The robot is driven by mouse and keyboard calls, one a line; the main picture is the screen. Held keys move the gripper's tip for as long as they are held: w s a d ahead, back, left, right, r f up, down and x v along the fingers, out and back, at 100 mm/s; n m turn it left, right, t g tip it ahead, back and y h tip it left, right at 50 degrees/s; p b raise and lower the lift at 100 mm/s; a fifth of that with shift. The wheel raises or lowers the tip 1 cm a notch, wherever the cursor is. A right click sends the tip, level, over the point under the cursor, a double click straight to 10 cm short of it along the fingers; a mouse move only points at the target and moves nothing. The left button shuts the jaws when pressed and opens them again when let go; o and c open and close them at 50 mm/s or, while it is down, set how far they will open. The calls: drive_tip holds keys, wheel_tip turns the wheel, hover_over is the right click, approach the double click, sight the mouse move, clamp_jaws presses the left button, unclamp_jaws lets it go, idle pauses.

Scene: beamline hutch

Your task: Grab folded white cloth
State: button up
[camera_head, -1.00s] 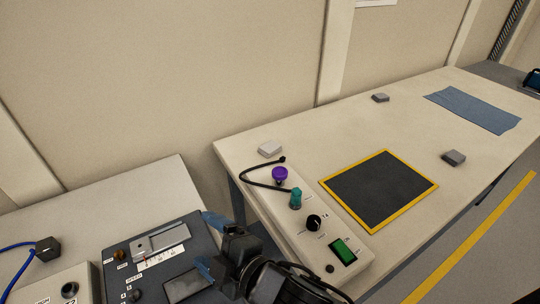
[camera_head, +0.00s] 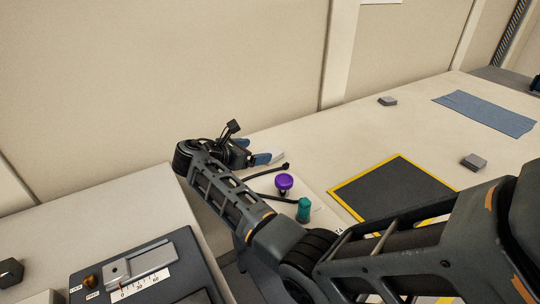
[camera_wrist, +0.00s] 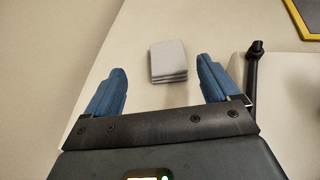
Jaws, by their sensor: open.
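The folded white cloth (camera_wrist: 168,62) shows in the wrist view as a small pale grey-white stack of layers lying on the table. My gripper (camera_wrist: 162,75) is open, with one blue finger to the left of the cloth and one to the right. The cloth is between and slightly beyond the fingertips, apart from both. In the head view my gripper (camera_head: 264,158) is low over the near left corner of the long table, and it largely hides the cloth there.
A yellow-edged dark mat (camera_head: 395,190), grey blocks (camera_head: 387,101) and a blue cloth (camera_head: 487,113) lie farther right.

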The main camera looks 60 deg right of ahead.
sight(277, 148)
drive_tip(key=d, duration=0.2)
drive_tip(key=s+d+f, duration=0.1)
drive_tip(key=shift+g, duration=0.3)
drive_tip(key=shift+x, duration=2.65)
drive_tip(key=shift+s+a+f, duration=0.1)
drive_tip(key=shift+s+f, duration=0.05)
drive_tip(key=shift+c, duration=0.2)
drive_tip(key=c, duration=1)
